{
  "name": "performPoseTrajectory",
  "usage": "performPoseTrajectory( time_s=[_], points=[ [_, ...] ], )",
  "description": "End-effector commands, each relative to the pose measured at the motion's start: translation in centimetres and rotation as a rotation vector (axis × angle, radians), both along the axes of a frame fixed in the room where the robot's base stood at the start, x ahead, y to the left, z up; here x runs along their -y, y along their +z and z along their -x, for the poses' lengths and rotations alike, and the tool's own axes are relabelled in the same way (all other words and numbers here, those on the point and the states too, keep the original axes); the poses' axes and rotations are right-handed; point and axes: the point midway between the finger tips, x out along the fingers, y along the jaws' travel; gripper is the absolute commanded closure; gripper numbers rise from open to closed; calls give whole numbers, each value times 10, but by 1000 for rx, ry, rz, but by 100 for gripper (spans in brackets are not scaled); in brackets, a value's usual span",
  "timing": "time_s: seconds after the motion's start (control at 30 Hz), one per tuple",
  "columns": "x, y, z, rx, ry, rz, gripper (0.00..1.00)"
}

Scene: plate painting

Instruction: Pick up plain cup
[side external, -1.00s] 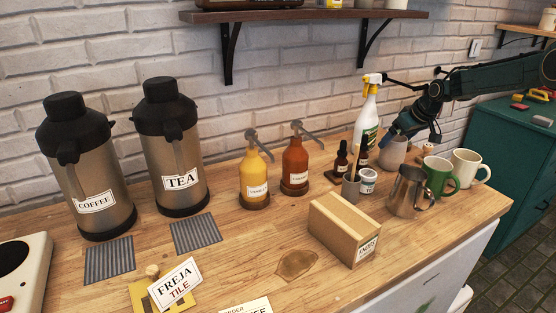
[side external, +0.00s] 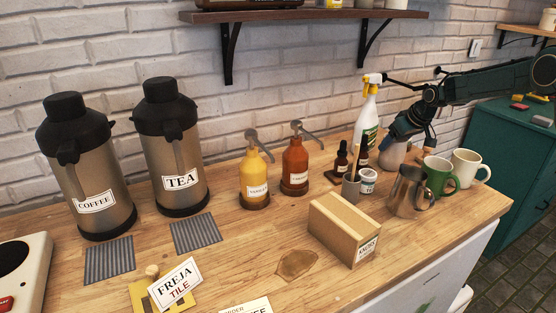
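A plain greyish-beige cup (side external: 391,154) stands near the back of the counter, behind the steel pitcher. Its upper part is partly hidden by my gripper (side external: 397,137), which reaches down to it from the upper right. The fingers are small and dark at the cup's rim, and I cannot tell whether they are open or touch it. A plain cream mug (side external: 467,168) stands upright at the right, apart from my gripper. A green mug (side external: 437,176) stands just left of it.
A steel pitcher (side external: 407,192) stands in front of the greyish cup. A spray bottle (side external: 369,115) is close on its left, with small dark bottles (side external: 341,160) and a white jar (side external: 367,181) nearby. The counter's right edge is near the mugs.

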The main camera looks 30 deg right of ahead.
Motion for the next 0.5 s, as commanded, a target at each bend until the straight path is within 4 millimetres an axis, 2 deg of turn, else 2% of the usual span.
performPoseTrajectory(
  time_s=[0.5],
  points=[
    [0,9,-1,2,0,1,62]
  ],
)
